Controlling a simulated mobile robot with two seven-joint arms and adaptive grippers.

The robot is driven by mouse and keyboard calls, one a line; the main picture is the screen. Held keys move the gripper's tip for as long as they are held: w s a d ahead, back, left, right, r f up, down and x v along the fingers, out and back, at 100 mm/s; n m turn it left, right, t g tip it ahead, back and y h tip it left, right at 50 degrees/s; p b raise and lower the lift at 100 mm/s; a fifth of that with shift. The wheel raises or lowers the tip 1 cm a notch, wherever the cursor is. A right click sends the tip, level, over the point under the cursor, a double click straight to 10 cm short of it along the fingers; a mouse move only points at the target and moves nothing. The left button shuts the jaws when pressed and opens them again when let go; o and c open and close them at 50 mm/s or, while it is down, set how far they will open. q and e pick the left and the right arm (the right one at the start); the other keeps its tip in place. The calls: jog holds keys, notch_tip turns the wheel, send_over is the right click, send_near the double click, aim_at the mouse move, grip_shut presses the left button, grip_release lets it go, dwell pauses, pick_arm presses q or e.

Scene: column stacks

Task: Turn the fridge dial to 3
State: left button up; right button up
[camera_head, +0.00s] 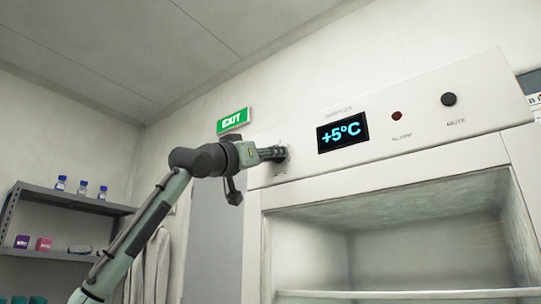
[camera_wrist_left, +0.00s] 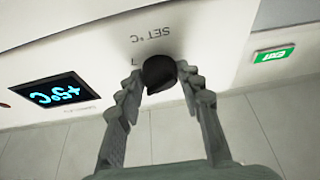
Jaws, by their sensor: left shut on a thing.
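The fridge's front panel (camera_head: 370,137) is white and carries a display (camera_head: 343,132) reading +5°C. My left gripper (camera_head: 277,154) reaches the left end of the panel and covers the dial in the head view. In the left wrist view the dial (camera_wrist_left: 159,72) is a round black knob under the upside-down label "SET °C". A digit that looks like 7 shows beside it; other marks are hidden or not readable. My left gripper (camera_wrist_left: 160,80) is shut on the dial, with one finger on each side. My right gripper is not in view.
A red alarm lamp (camera_head: 397,116) and a black mute knob (camera_head: 449,99) sit right of the display. Below is the open fridge compartment (camera_head: 400,240). A grey shelf (camera_head: 75,200) with bottles and boxes stands at left. A green exit sign (camera_head: 233,121) hangs behind.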

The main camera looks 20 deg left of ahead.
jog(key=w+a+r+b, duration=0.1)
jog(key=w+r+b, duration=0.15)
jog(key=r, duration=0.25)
pick_arm(q)
jog(key=shift+s+d+r+n+g+y+p, duration=0.15)
jog(key=shift+n+y+p, duration=0.2)
jog(key=shift+n+y, duration=1.65)
jog(key=shift+d+n+g+y+p, duration=0.15)
jog(key=shift+n+y+p, duration=0.3)
jog(key=shift+n, duration=3.1)
jog(key=shift+s+d+r+n+g+y+p, duration=0.1)
jog(key=shift+d+n+y+p, duration=0.15)
jog(key=shift+n+y, duration=1.8)
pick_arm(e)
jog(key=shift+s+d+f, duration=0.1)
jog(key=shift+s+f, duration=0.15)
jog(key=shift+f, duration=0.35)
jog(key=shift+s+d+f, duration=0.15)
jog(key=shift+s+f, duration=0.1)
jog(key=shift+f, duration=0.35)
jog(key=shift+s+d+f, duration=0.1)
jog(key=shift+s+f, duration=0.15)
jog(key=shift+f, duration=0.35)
pick_arm(q)
jog(key=shift+n+h, duration=0.7)
jog(key=o, duration=1.2)
jog(key=shift+c, duration=0.2)
jog(key=shift+a, duration=0.1)
